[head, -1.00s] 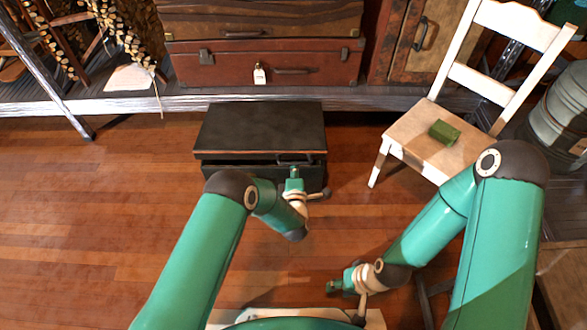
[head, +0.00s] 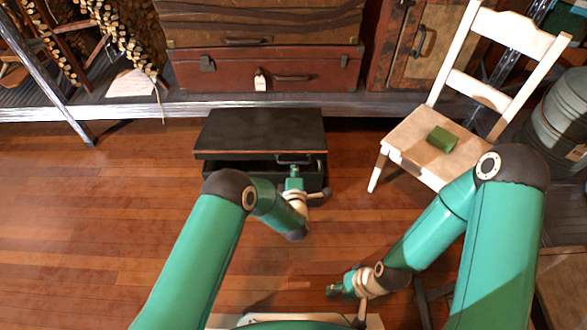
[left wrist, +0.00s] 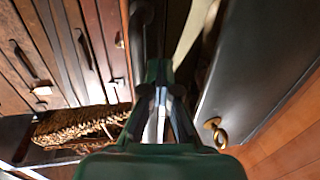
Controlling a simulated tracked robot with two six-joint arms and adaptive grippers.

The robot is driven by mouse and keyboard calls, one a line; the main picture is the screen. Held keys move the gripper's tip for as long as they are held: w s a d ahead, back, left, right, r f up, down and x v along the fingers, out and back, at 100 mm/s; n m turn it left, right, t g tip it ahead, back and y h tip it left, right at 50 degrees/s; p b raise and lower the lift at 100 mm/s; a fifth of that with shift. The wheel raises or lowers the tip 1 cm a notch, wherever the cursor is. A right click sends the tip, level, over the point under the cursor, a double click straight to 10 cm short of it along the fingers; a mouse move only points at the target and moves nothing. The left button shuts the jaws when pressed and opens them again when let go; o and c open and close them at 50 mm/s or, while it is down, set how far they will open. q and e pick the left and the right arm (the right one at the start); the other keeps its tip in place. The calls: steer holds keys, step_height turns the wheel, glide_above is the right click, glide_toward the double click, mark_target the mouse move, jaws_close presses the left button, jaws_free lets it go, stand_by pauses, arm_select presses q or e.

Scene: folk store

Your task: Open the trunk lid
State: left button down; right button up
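The black trunk (head: 216,167) stands on the wooden floor in front of the shelf in the head view. Its lid (head: 262,131) is slightly raised, with a narrow dark gap under its front edge. A handle (head: 292,159) is at the front. My left gripper (head: 294,172) is at the front of the trunk, right of its middle, just below the handle. In the left wrist view its fingers (left wrist: 163,98) look closed together; whether they touch the handle or lid is unclear. My right gripper (head: 335,290) is low over the floor, away from the trunk, too small to read.
A white chair (head: 405,140) with a green object (head: 442,139) on its seat stands to the right. Brown suitcases (head: 320,70) sit on the low shelf (head: 230,105) behind the trunk. The floor to the left is clear.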

arm_select(q)
steer(key=shift+w+r+p, duration=0.2)
steer(key=shift+r+p, duration=0.05)
steer(key=shift+r, duration=0.4)
steer(key=shift+w+r+p, duration=0.15)
steer(key=shift+r+p, duration=0.1)
steer(key=shift+r, duration=0.5)
steer(key=shift+w+r+p, duration=0.25)
steer(key=shift+r+p, duration=0.15)
steer(key=shift+r, duration=0.4)
steer(key=shift+w+r, duration=0.15)
steer(key=shift+r, duration=0.25)
steer(key=shift+w+r+p, duration=0.2)
steer(key=shift+r, duration=0.25)
steer(key=shift+w+r+p, duration=0.2)
steer(key=shift+r, duration=0.25)
steer(key=shift+w+r, duration=0.1)
steer(key=shift+r, duration=0.1)
